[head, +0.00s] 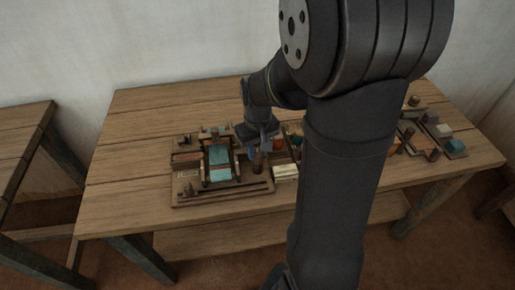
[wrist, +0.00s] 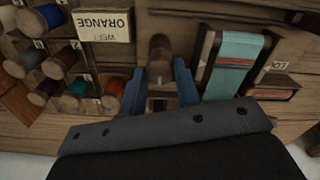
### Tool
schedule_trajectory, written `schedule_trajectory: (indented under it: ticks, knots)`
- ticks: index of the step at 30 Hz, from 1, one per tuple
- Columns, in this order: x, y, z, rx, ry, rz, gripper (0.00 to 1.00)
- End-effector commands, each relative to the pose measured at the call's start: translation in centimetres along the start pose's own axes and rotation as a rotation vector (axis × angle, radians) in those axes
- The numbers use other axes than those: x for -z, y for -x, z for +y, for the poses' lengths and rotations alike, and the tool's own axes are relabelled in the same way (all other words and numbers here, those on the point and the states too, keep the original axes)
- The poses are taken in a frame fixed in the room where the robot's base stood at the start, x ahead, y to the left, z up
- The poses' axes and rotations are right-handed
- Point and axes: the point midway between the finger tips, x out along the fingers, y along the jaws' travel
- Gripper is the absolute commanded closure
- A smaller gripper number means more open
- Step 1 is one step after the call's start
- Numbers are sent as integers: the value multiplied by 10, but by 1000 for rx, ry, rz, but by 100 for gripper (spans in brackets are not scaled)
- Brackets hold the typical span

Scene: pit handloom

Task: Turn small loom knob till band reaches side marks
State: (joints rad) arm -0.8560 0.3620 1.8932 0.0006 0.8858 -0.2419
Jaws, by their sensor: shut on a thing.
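A small loom stands on the table, with teal cloth (head: 219,154) stretched between its dark side rails. In the wrist view the cloth (wrist: 238,48) carries a band of thin dark and reddish stripes (wrist: 235,62).
Several coloured thread spools (wrist: 75,85) sit in a rack on the other side of the knob, near a white card reading "WEFT ORANGE" (wrist: 103,25). More small wooden parts (head: 430,135) lie at the table's right. The table's left end (head: 125,165) is clear.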

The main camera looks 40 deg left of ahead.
Motion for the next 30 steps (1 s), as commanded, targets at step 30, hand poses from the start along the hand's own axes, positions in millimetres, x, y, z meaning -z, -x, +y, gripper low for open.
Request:
schedule_trajectory:
  ticks: [30]
  knots:
    - [0, 0, 0, 0, -602, 0, 93]
